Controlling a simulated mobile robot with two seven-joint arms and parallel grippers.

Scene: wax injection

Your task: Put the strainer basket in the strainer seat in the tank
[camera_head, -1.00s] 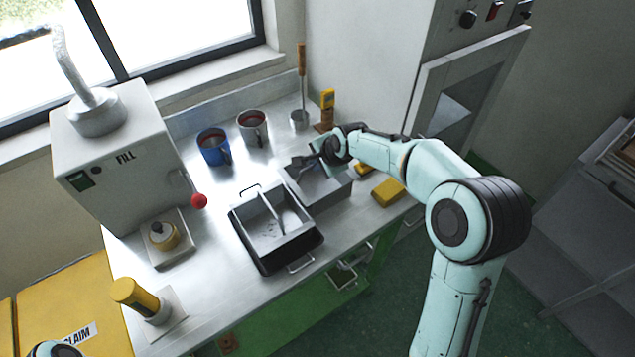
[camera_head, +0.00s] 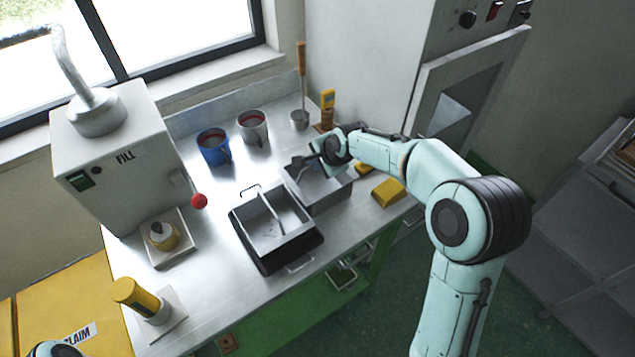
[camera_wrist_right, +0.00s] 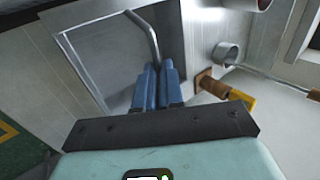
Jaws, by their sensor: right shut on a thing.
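My right gripper (camera_head: 303,161) is at the back left rim of an open grey box (camera_head: 322,203) on the bench. The right wrist view shows its blue fingers (camera_wrist_right: 157,87) shut on a bent grey bar (camera_wrist_right: 147,35), which looks like a handle. The box (camera_wrist_right: 88,52) lies below and beyond the bar; I cannot tell whether the bar joins it. Left of the box, a metal tank (camera_head: 251,233) with end handles and a bar across it sits in a black tray (camera_head: 268,265). Which part is the strainer basket or its seat is unclear. My left gripper is out of view.
A blue mug (camera_head: 213,150) and a grey mug (camera_head: 252,127) stand behind the tank. A yellow block (camera_head: 388,192) lies right of the box. The FILL machine (camera_head: 120,165) with a red knob (camera_head: 199,201) stands left.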

